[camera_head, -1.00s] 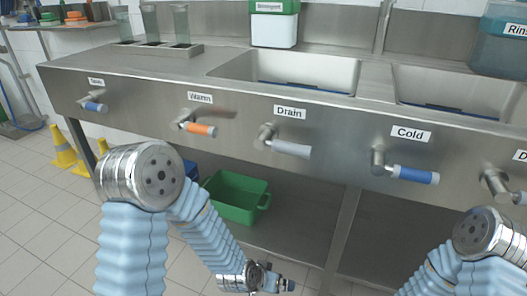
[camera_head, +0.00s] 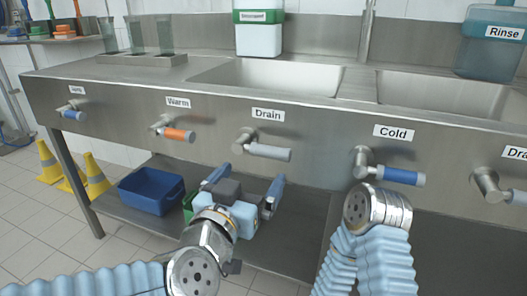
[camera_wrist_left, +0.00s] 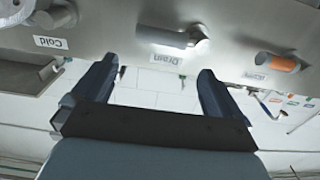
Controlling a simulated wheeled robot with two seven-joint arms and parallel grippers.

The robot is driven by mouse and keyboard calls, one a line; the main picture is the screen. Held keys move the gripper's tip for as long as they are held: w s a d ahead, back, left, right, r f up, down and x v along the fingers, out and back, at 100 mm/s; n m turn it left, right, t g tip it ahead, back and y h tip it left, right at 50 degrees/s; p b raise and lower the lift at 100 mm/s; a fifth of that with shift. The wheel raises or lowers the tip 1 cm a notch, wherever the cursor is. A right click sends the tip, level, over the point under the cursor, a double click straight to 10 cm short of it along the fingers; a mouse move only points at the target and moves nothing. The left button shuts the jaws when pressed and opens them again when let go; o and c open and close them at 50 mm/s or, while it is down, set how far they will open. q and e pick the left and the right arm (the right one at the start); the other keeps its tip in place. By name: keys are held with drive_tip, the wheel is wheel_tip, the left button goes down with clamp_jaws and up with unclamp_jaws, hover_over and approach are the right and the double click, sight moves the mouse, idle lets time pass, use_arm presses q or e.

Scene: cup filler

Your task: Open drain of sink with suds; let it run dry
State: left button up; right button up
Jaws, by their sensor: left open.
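The left sink (camera_head: 235,68) and right sink (camera_head: 450,84) are set in a steel counter. Their floors are hidden and I see no suds. Under the left sink, a valve labelled Drain has a grey handle (camera_head: 268,152) pointing right; it also shows upside down in the left wrist view (camera_wrist_left: 160,37). Another valve (camera_head: 488,185), its label cut off at "Dra", is at the right edge. My left gripper (camera_head: 243,184) is open and empty, in front of and below the grey handle, apart from it. My right arm shows at lower right, but its gripper is out of view.
The orange Warm handle (camera_head: 178,135) is left of Drain, the blue Cold handle (camera_head: 403,176) right of it. A blue bin (camera_head: 150,192) stands on the lower shelf. Detergent (camera_head: 258,38) and Rinse (camera_head: 490,45) containers stand behind the sinks.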

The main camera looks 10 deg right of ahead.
sight(269, 152)
use_arm(q)
drive_tip(key=x, duration=1.2)
